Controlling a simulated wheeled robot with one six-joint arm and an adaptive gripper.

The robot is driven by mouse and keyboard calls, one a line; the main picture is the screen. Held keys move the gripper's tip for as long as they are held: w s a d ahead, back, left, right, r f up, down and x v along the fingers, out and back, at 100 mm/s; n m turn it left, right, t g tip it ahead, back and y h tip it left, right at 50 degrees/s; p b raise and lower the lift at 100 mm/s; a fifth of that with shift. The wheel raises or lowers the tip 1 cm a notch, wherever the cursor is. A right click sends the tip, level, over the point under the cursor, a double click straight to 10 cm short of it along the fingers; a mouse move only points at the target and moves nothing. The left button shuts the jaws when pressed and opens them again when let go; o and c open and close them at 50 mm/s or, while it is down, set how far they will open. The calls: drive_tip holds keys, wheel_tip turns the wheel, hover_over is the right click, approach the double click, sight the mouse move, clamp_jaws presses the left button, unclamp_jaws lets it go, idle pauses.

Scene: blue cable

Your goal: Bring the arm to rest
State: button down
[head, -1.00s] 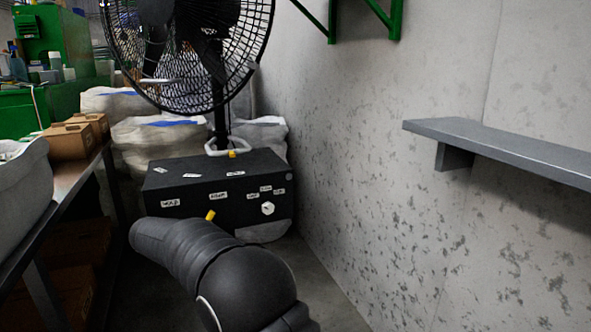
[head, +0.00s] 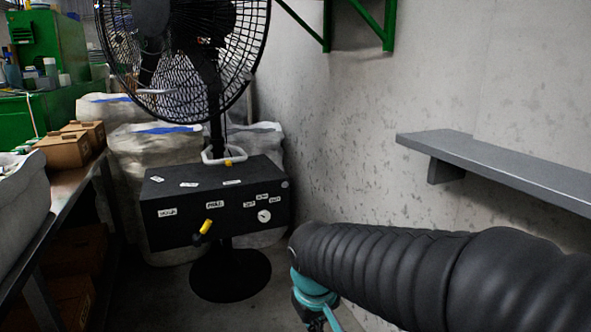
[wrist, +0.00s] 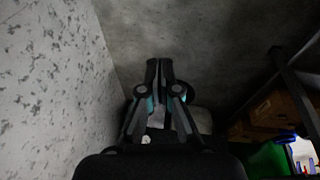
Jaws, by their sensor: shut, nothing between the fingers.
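My gripper (wrist: 160,70) shows in the wrist view with its two fingers together and nothing between them. It hangs over bare grey floor, with the speckled wall to the left. In the head view my black ribbed arm reaches in from the lower right, and a teal part of my wrist shows at its end, cut off by the bottom edge. The fingers are hardly visible there. A black control box (head: 172,232) with white labels and a yellow lever (head: 206,227) stands to the left of my arm, apart from it.
A black fan (head: 190,60) rises behind the box on a round base (head: 230,277). A grey shelf (head: 500,165) juts from the concrete wall on the right. A workbench (head: 75,190) with cardboard boxes (head: 65,148) is at left. White sacks (head: 150,160) stand behind. Some floor is clear.

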drive_tip(key=s+d+r+m+t+p, duration=0.2)
drive_tip(key=s+d+r+m, duration=0.3)
drive_tip(key=s+d, duration=0.7)
wheel_tip(320, 180, up, 2)
drive_tip(key=shift+s+r+t+p, duration=0.1)
drive_tip(key=shift+s+t+p, duration=0.25)
drive_tip(key=shift+s, duration=0.15)
